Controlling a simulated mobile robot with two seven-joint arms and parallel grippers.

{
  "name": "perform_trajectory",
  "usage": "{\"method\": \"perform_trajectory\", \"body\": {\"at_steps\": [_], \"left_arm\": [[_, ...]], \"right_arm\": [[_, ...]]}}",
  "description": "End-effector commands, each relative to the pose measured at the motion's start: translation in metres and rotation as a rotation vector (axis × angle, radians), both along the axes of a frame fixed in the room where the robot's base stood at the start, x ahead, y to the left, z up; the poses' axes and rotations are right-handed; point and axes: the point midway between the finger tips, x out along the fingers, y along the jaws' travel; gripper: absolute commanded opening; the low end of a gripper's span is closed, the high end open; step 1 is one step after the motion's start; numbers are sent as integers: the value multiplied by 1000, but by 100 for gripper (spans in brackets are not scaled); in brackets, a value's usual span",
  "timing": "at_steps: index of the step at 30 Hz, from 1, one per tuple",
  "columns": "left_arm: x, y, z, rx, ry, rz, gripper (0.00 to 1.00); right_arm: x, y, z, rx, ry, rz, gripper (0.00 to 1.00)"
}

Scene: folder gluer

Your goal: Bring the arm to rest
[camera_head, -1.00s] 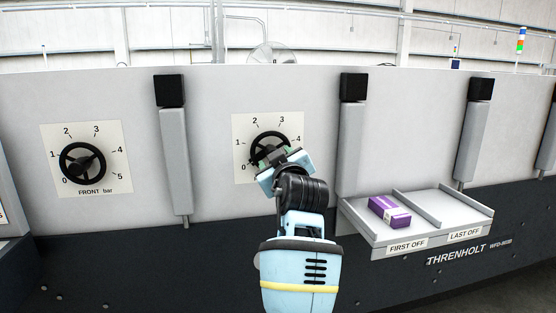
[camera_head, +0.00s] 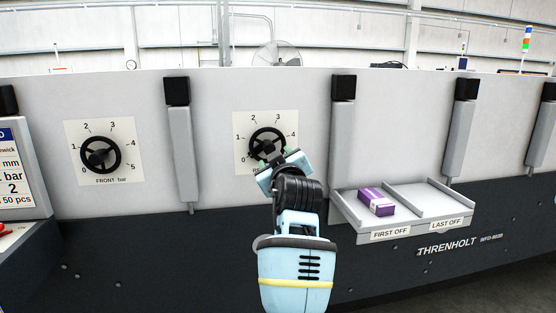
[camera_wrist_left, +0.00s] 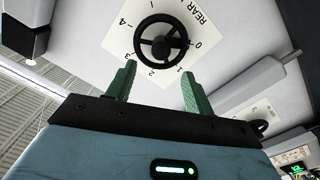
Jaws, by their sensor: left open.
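My left gripper (camera_head: 270,167) is in front of the rear dial's black handwheel (camera_head: 267,143), covering the lower part of its scale plate in the head view. In the left wrist view the two green fingers of the gripper (camera_wrist_left: 158,75) are apart with nothing between them. The rear handwheel (camera_wrist_left: 163,44) lies beyond the fingertips, with a visible gap in the picture. My left arm rises from the bottom middle of the head view. My right gripper is not in view.
A front dial with a black handwheel (camera_head: 100,155) is on the panel at left. Grey upright bars (camera_head: 342,150) stand out from the panel. A purple box (camera_head: 376,201) lies in the FIRST OFF side of a tray (camera_head: 425,222); the LAST OFF side is empty.

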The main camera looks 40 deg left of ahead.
Motion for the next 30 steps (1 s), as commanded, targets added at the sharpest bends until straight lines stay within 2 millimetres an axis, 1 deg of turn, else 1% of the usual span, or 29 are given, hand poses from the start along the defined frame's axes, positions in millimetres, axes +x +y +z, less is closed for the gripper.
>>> {"method": "perform_trajectory", "body": {"at_steps": [17,20,23,26,27,29,30], "left_arm": [[0,1,0,0,0,0,52],[0,0,-4,5,9,-5,52],[0,-3,-22,27,44,-26,52],[-1,-9,-52,69,106,-70,52],[-2,-12,-68,88,138,-92,52],[-5,-18,-91,119,184,-130,52],[-8,-21,-107,137,215,-156,52]], "right_arm": [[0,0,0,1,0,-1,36],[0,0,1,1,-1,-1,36],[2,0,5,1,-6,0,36],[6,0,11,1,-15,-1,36],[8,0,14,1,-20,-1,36],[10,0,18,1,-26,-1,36],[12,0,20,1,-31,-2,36]]}}
